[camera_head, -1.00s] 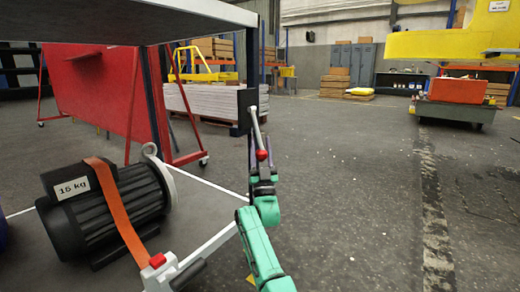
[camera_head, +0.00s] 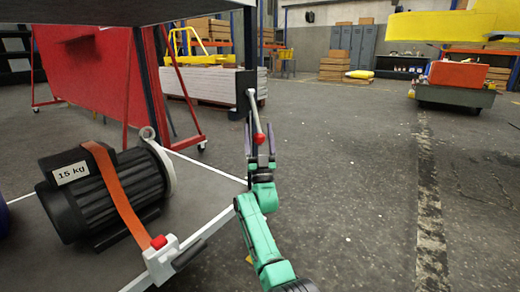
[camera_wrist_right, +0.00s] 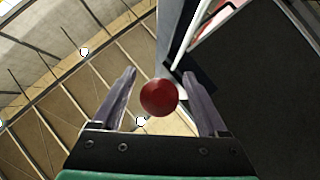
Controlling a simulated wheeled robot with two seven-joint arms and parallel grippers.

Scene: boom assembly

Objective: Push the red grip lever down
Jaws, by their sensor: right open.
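The lever (camera_head: 254,112) is a pale rod with a red ball knob (camera_head: 259,138). It hangs, slightly tilted, from a dark bracket on the table's leg. My right gripper (camera_head: 259,143) is open, its two fingers on either side of the knob. In the right wrist view the knob (camera_wrist_right: 159,97) sits between the open fingers (camera_wrist_right: 162,103), with a visible gap on each side. No finger visibly touches it. My left gripper is out of view.
A black motor (camera_head: 105,190) marked 15 kg lies on the lower shelf under an orange strap. A white clamp (camera_head: 163,259) with a red button sits at the shelf edge. The tabletop (camera_head: 130,10) overhangs above. Open floor (camera_head: 340,190) lies to the right.

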